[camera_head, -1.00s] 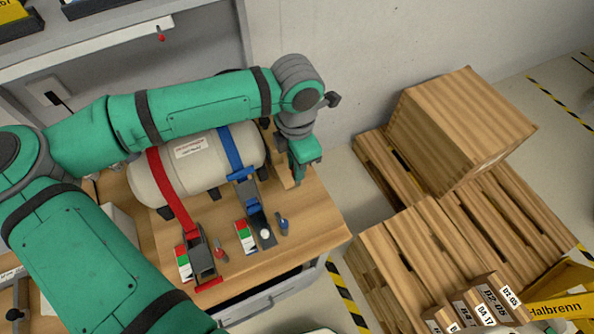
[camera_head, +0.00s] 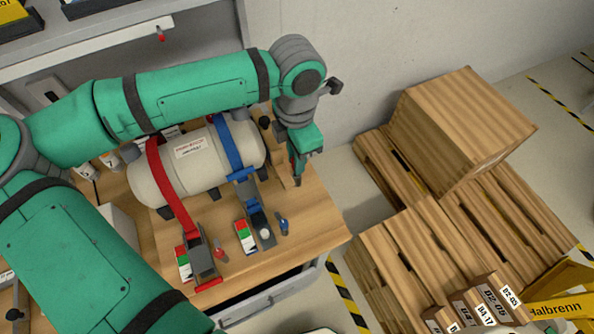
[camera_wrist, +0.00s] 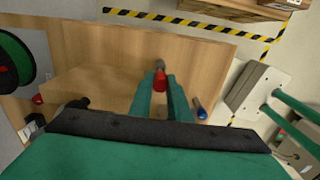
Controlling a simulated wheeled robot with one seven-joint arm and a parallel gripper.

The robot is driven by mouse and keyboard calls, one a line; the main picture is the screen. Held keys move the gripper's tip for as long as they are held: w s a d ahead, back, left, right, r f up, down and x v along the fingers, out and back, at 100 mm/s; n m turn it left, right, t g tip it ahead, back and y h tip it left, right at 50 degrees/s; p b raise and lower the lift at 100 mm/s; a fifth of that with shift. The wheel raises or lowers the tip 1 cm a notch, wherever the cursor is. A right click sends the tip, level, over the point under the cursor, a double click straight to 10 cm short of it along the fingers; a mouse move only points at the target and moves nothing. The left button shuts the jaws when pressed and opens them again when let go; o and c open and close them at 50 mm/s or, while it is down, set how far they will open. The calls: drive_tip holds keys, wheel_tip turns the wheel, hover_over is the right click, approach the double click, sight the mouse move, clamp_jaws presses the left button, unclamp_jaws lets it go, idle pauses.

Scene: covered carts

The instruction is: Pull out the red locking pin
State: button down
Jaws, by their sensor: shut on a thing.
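My gripper (camera_head: 298,178) points down near the right end of the bench, beside the strapped tank. In the wrist view its two green fingers (camera_wrist: 160,90) are shut on the red locking pin (camera_wrist: 160,80), which has a red grip and a grey tip beyond it. In the head view my gripper hides this pin. I cannot tell whether its tip is still seated. A separate small red piece (camera_head: 220,252) sits beside the red strap's buckle (camera_head: 203,266). A blue pin-like piece (camera_head: 283,225) is beside the blue strap's buckle; it also shows in the wrist view (camera_wrist: 200,108).
The cream tank (camera_head: 180,172) lies under a red strap (camera_head: 170,195) and a blue strap (camera_head: 228,145) on the wooden bench (camera_head: 320,222). A wooden box (camera_head: 460,125) and pallets stand to the right. Bare floor lies between bench and pallets.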

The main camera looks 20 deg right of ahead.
drive_tip(key=shift+r, duration=1.3)
